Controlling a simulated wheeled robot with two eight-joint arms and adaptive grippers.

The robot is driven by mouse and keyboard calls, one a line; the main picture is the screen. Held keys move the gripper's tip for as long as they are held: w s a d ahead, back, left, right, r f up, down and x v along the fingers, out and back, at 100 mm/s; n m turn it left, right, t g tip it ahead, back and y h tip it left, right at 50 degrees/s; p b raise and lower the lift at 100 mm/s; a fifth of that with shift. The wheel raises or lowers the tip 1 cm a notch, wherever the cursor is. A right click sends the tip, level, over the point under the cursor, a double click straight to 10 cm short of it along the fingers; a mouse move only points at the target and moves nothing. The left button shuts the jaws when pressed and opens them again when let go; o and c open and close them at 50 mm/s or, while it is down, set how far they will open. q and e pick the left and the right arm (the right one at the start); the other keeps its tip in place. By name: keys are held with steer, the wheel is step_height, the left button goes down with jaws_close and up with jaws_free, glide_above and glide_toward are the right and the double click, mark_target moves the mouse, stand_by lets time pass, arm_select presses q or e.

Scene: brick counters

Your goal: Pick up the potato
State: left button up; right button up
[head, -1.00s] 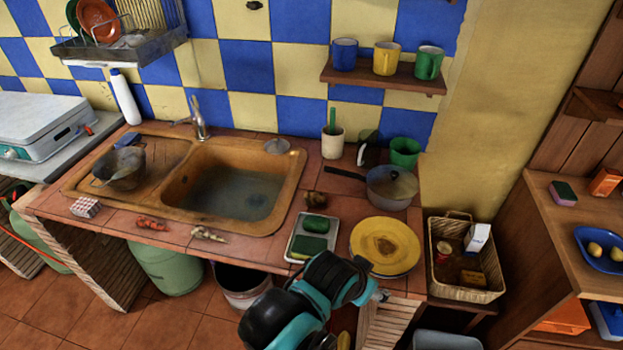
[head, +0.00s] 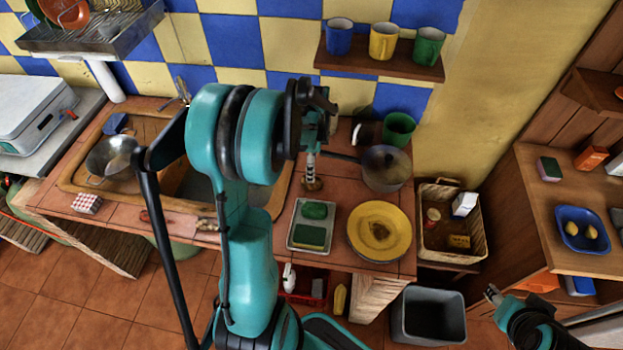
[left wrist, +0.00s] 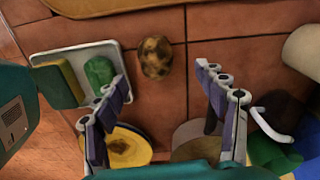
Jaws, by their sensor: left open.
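The potato is brown and speckled. In the left wrist view the potato (left wrist: 155,57) lies on the tiled counter, beyond and roughly between the two spread fingers. In the head view the potato (head: 313,184) is mostly covered by my gripper. My left gripper (left wrist: 161,76) is open and empty. It also shows in the head view (head: 312,165), pointing down over the potato; I cannot tell the exact gap. My right gripper (head: 491,294) is at the lower right of the head view, away from the counter, and its jaws are too small to judge.
The sink (head: 68,178) lies to the left. A wicker basket (head: 475,250) and grey bin (head: 400,325) stand at the right.

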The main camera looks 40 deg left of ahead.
arm_select(q)
steer(key=f+b, duration=0.1)
steer(key=f, duration=0.4)
steer(key=f+b, duration=0.1)
steer(key=f, duration=0.1)
steer(key=shift+s+d+f+b, duration=0.15)
steer(key=shift+s+d+b, duration=0.05)
steer(key=shift+s+b, duration=0.1)
steer(key=c, duration=1.3)
